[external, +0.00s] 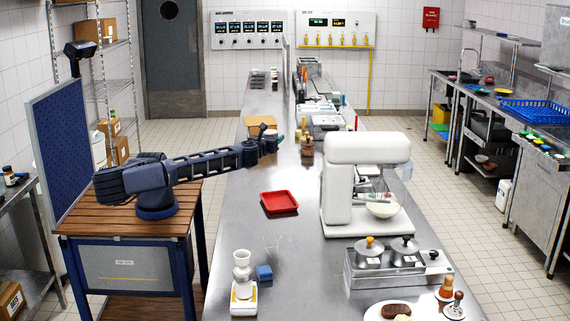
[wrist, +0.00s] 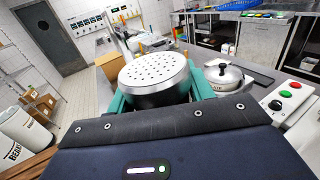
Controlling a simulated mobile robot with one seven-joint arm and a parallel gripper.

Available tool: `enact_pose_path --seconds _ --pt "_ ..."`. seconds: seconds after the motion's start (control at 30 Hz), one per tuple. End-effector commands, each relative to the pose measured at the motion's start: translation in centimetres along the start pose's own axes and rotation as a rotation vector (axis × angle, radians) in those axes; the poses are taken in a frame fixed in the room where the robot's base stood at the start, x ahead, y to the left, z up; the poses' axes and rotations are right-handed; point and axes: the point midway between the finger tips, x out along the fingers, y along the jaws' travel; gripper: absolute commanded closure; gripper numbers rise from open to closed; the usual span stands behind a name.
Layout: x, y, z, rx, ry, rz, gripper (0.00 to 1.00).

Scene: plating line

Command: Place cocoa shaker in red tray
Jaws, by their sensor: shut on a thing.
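The cocoa shaker (wrist: 156,72), a metal cylinder with a perforated top, fills the middle of the wrist view. My gripper (wrist: 160,92) is shut on it, with teal fingers at both its sides. In the external view my gripper (external: 277,140) is over the steel counter's left side, beyond the tray; the shaker cannot be made out clearly there. The red tray (external: 280,211) lies on the counter, nearer the camera than my gripper, and looks empty. I cannot make it out in the wrist view.
A white stand mixer (external: 366,150) stands right of the tray. A rack of lidded metal pots (external: 398,277), a small blue block (external: 264,273) and a white scale (external: 244,300) are nearer the camera. A brown wooden jar (external: 307,151) stands right of my gripper. The counter around the tray is mostly clear.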

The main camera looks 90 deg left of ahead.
Motion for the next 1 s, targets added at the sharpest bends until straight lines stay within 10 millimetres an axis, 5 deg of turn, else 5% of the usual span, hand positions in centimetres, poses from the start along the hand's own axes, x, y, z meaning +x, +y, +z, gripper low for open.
enact_pose_path --seconds 0.37,1.0 --pt "0.1 0.0 -4.1 0.003 -0.002 0.001 0.75" --pt "0.1 0.0 -17.0 0.002 -0.002 -0.001 0.75"
